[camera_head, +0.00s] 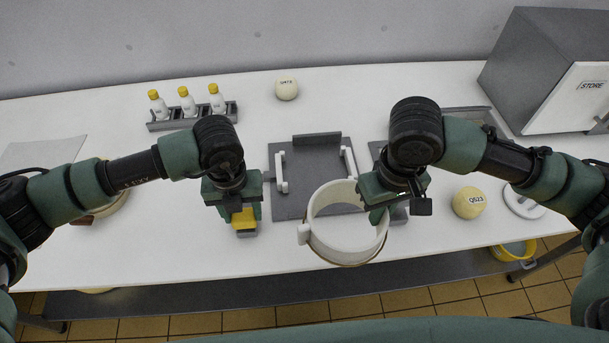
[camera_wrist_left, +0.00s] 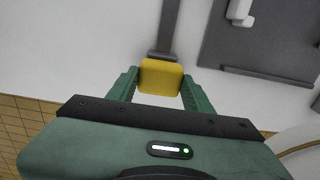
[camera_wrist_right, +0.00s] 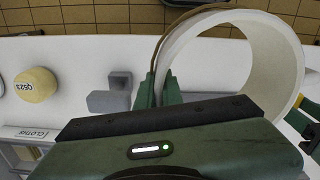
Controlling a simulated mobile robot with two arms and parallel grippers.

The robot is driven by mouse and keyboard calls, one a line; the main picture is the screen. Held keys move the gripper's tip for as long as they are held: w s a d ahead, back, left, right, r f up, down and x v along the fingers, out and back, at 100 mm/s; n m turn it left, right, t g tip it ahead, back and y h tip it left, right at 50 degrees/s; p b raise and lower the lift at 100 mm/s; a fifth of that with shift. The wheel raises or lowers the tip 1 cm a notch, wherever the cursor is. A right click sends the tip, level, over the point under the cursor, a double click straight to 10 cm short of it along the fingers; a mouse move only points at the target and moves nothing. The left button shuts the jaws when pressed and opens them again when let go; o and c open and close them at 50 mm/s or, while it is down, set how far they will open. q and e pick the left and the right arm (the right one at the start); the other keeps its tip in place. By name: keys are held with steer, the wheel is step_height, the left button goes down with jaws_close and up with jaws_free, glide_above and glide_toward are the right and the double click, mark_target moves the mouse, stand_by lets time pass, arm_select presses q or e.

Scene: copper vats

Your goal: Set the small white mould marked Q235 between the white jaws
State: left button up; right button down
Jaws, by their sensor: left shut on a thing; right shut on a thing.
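A large white ring-shaped mould (camera_head: 322,245) with a small block on its side hangs over the table's front part; I can read no mark on it. My right gripper (camera_head: 378,208) is shut on its wall, which also shows between the fingers in the right wrist view (camera_wrist_right: 178,62). My left gripper (camera_head: 243,214) is shut on a yellow grip (camera_wrist_left: 160,77) at the end of a grey bar (camera_wrist_left: 167,28). The white jaws, left (camera_head: 281,173) and right (camera_head: 349,163), stand apart on a dark grey plate (camera_head: 312,165). The mould overlaps the plate's front edge in the head view.
A rack (camera_head: 193,116) with three yellow-capped bottles stands back left. Grey blocks (camera_wrist_right: 108,101) sit near my right gripper. A STORE box (camera_head: 555,75) stands back right.

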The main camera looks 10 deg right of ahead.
arm_select(q)
steer(key=shift+s+f, duration=0.15)
steer(key=shift+f, duration=0.05)
arm_select(e)
steer(key=w+a+m, duration=0.7)
steer(key=w+m, duration=0.1)
steer(key=m, duration=0.6)
steer(key=w+a+m, duration=0.7)
steer(key=w+m, duration=0.1)
steer(key=m, duration=0.6)
steer(key=shift+n, duration=0.3)
step_height(320, 180, down, 10)
steer(key=shift+r, duration=0.1)
steer(key=shift+s, duration=0.1)
